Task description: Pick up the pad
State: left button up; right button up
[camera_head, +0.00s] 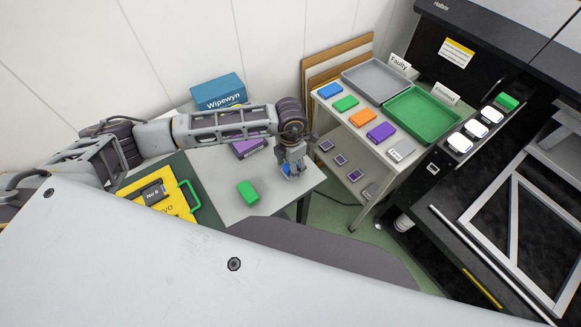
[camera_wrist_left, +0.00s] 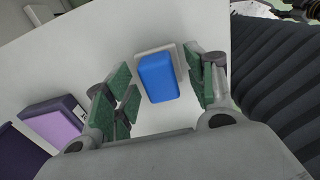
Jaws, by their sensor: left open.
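A blue pad with a pale base (camera_wrist_left: 158,78) lies on the light grey table. My left gripper (camera_head: 293,168) is above it near the table's right edge, pointing down. In the left wrist view the open fingers stand on either side of the pad, with a gap to each side. In the head view the gripper mostly hides the pad, and only a bit of blue shows. I cannot tell how high the fingers are above it. My right gripper is in neither view.
A green block (camera_head: 248,192) and purple boxes (camera_head: 249,147) share the table (camera_head: 225,172). A blue Wipewyn box (camera_head: 218,92) stands behind, and a yellow case (camera_head: 160,199) lies left. Rightward, a shelf holds coloured blocks, a grey tray (camera_head: 376,80) and a green tray (camera_head: 422,114).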

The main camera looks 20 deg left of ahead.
pick_arm(q)
jog(key=shift+f, duration=0.25)
jog(key=c, duration=1.1)
